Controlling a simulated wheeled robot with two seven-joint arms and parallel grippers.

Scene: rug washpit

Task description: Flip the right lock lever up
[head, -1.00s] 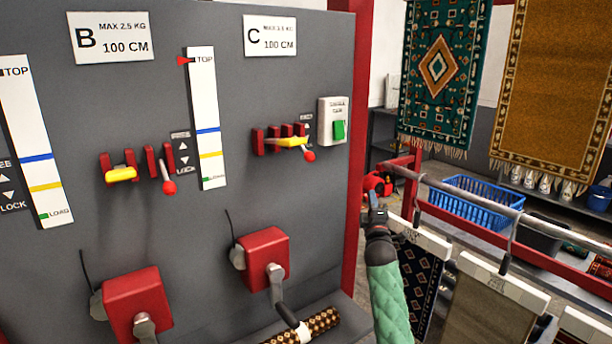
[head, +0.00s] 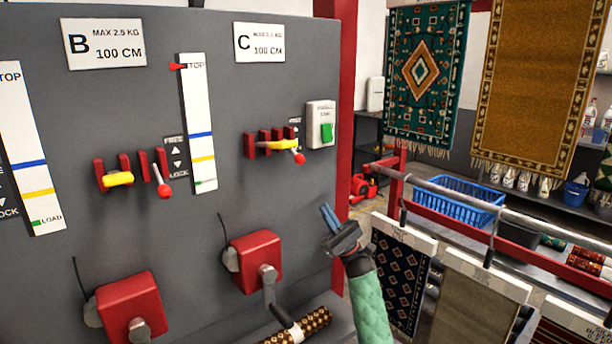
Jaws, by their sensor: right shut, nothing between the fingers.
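The right lock lever (head: 299,158) is the red-knobbed lever under the C sign, on the grey panel (head: 110,235). Its knob hangs low at the right end of a red bracket with a yellow bar (head: 270,146). A small FREE/LOCK label beside it is partly hidden. My right gripper (head: 326,213) is shut and empty, below and to the right of the lever and apart from it, near the panel's right edge. My left gripper is out of view.
A red winch box with crank (head: 256,260) is below. Another red-knobbed lever (head: 164,190) is under sign B. A red post (head: 346,100) and a rail with hanging rugs (head: 470,205) stand at right.

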